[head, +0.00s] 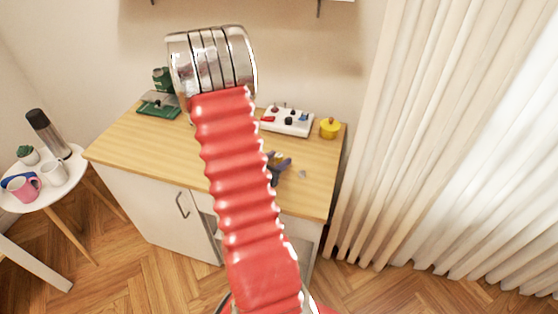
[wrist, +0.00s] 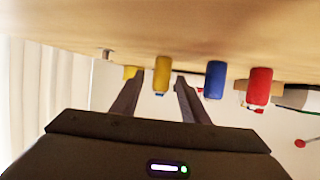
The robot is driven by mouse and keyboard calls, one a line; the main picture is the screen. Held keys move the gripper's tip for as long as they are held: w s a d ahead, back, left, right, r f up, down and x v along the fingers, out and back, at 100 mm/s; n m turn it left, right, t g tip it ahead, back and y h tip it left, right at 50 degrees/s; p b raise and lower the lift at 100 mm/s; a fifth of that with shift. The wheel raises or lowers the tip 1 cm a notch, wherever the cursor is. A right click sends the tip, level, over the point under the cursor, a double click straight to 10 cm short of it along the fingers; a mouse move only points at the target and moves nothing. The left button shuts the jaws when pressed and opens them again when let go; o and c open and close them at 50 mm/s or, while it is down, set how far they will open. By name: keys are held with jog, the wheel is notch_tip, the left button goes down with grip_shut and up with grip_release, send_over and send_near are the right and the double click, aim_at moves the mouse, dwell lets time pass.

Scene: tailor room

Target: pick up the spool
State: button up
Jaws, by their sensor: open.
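The wrist view is upside down, with the wooden desk top at the top. Three coloured cylinders that look like spools stand on it: yellow (wrist: 162,74), blue (wrist: 215,79) and red (wrist: 259,86). My gripper (wrist: 154,80) is open and empty. The yellow spool shows in the gap between its dark fingers, closer to the right-hand finger. I cannot tell how far past the fingertips it stands. The blue and red spools are outside the gap, to the right. In the head view my red arm hides the spools.
The desk (head: 135,148) carries a green machine (head: 160,105), a white box (head: 290,121) with small items, a yellow pot (head: 329,128) and a small silver piece (head: 302,174). A dark blue shape (head: 280,163) beside my arm is unclear. Curtains hang at right; a side table (head: 45,198) stands left.

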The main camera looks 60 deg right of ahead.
aim_at(284, 154)
jog(key=shift+d, duration=0.1)
jog(key=shift+x, duration=2.55)
jog(key=shift+w, duration=0.1)
jog(key=shift+c, duration=0.5)
grip_shut()
jog(key=shift+r, duration=0.2)
notch_tip(284, 154, up, 10)
jog(key=shift+f, duration=0.15)
